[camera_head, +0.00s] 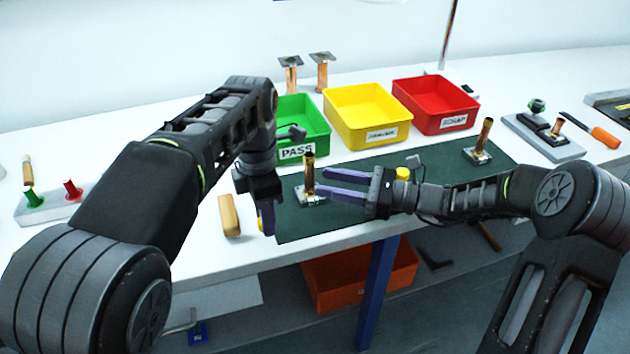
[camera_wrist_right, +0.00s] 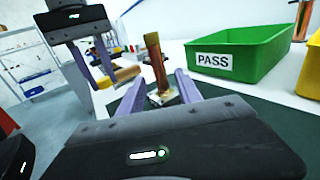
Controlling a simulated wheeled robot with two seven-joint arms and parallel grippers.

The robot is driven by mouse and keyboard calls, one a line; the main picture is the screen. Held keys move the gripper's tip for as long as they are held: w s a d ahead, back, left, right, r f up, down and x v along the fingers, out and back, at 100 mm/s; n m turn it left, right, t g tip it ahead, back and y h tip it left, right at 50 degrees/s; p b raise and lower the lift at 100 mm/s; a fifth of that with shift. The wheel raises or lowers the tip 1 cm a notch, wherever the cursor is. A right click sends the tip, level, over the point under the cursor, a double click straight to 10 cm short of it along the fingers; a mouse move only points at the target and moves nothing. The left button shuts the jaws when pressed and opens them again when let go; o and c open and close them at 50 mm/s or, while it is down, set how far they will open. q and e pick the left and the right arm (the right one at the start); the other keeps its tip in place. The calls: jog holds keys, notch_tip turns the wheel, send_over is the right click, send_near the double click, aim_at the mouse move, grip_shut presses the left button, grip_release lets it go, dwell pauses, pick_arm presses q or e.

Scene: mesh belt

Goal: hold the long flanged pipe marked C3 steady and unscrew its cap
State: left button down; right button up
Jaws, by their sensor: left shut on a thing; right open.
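A copper pipe (camera_head: 309,169) stands upright on a square metal flange (camera_head: 314,198) near the left end of the dark green mat. No C3 mark is readable. My right gripper (camera_head: 322,181) is open, its fingers level at the pipe. In the right wrist view the pipe (camera_wrist_right: 155,62) shows between the two spread fingers, with no clear contact. My left gripper (camera_head: 266,220) points down left of the pipe, apart from it, shut on a small yellow thing (camera_head: 261,226), mostly hidden by the fingers; I cannot tell whether it is a cap.
A wooden block (camera_head: 230,216) lies left of my left gripper. Green (camera_head: 313,133), yellow (camera_head: 365,115) and red (camera_head: 437,104) bins stand behind the mat. Another flanged pipe (camera_head: 485,135) stands at the mat's right. A yellow piece (camera_head: 403,173) shows behind my right wrist.

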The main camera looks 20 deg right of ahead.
pick_arm(q)
jog(key=shift+f, duration=0.4)
pick_arm(e)
send_over(364, 209)
jog(key=shift+w, duration=0.15)
pick_arm(q)
jog(key=shift+s, duration=0.1)
